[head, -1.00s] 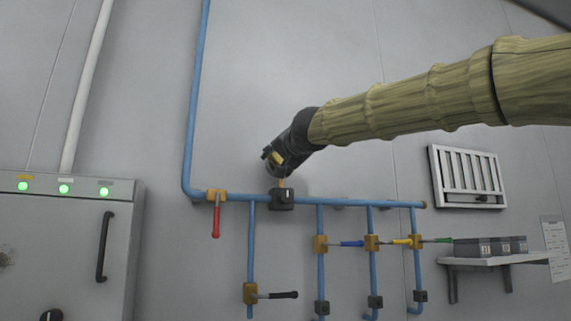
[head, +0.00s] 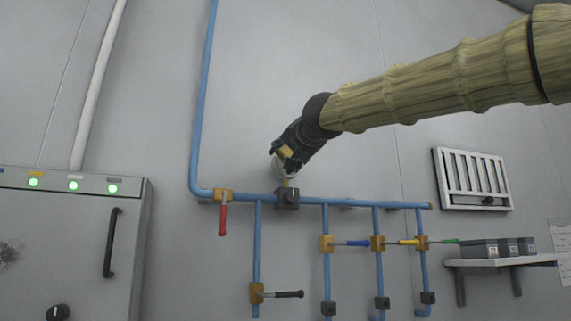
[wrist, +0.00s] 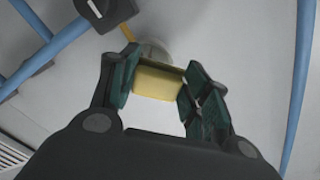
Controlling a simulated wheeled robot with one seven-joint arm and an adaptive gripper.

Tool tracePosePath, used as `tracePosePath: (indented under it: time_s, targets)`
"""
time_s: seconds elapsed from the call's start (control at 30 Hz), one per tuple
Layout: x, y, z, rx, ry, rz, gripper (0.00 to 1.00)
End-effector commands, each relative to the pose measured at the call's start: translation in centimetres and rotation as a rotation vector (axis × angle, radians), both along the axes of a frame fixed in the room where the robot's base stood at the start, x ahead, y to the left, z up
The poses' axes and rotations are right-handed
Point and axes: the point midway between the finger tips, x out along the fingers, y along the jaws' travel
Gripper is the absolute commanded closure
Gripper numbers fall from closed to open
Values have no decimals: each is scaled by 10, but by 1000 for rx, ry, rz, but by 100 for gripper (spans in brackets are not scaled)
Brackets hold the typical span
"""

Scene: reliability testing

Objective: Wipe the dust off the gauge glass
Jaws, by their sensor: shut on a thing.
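My gripper (head: 283,158) is shut on a yellow block-like pad (head: 286,151). In the wrist view the pad (wrist: 158,83) sits between the two dark green finger pads (wrist: 122,78). The gauge (head: 279,171) stands on a short brass stem above the blue pipe. My gripper is right in front of it and hides much of it. In the wrist view a pale round part of the gauge (wrist: 156,50) shows just beyond the pad. I cannot tell whether the pad touches the glass, and dust cannot be made out.
Blue pipes (head: 350,203) run along the wall below my gripper. A black fitting (head: 287,199) is under the gauge, and a red-handled valve (head: 223,215) is to its left. A grey cabinet (head: 75,240) stands at left. A shelf (head: 485,263) and wall vent (head: 473,180) are at right.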

Motion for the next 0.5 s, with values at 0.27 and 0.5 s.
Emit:
tracePosePath:
  time_s: [0.27, 0.5]
  targets:
    - [-13, -5, -1, 2, 1, 0, 72]
    - [-14, -5, 0, 1, 1, -1, 72]
